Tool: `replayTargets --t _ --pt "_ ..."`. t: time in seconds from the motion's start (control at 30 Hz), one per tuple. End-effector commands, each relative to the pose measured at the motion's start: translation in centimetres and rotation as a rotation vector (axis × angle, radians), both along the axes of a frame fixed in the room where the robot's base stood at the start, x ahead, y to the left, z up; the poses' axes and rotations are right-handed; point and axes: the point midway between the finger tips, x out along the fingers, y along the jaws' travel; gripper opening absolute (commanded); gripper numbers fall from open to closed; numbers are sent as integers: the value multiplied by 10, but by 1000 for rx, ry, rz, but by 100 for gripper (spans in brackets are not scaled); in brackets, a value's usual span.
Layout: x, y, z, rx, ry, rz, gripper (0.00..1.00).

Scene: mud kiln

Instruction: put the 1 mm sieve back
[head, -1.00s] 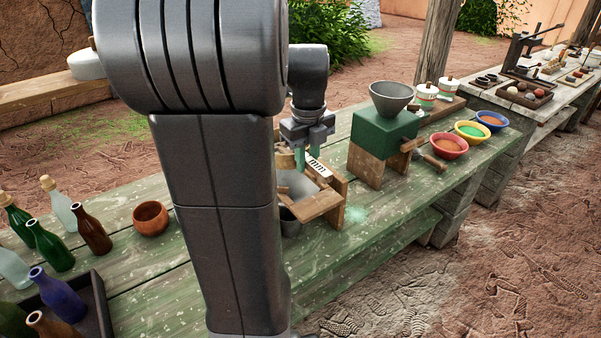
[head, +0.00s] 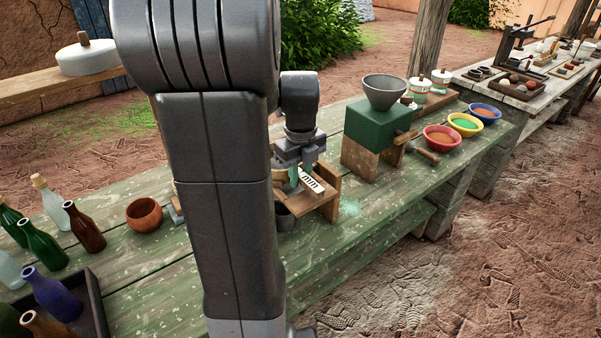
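A pale plate marked "mm" (head: 312,184) shows at the wooden stand (head: 330,200) on the green bench; the number before "mm" is not readable. It may belong to the 1 mm sieve, but most of what lies there is hidden by my arm and gripper. My gripper (head: 302,176) points down over the stand's left part, its greenish fingertips right by the marked plate. I cannot tell whether the fingers touch or hold anything. A dark cup (head: 284,218) stands low at the stand's left, partly behind my arm.
A green box mill with a grey funnel (head: 376,130) stands right of the stand. Red, yellow and blue bowls (head: 465,124) hold powders beyond it. Several bottles (head: 42,244) and an orange-brown bowl (head: 144,214) are at left. Bare bench (head: 385,208) shows in front of the mill.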

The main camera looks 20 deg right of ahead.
Motion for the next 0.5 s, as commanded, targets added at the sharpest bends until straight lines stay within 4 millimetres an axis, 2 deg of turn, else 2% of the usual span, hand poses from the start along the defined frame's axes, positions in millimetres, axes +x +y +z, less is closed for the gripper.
replayTargets --t 0.03,0.1,0.37,0.5 --pt "0 0 0 0 0 0 33" --pt "0 0 0 0 0 0 43" --pt "0 0 1 0 0 0 43" --pt "0 0 12 -1 -1 0 43"
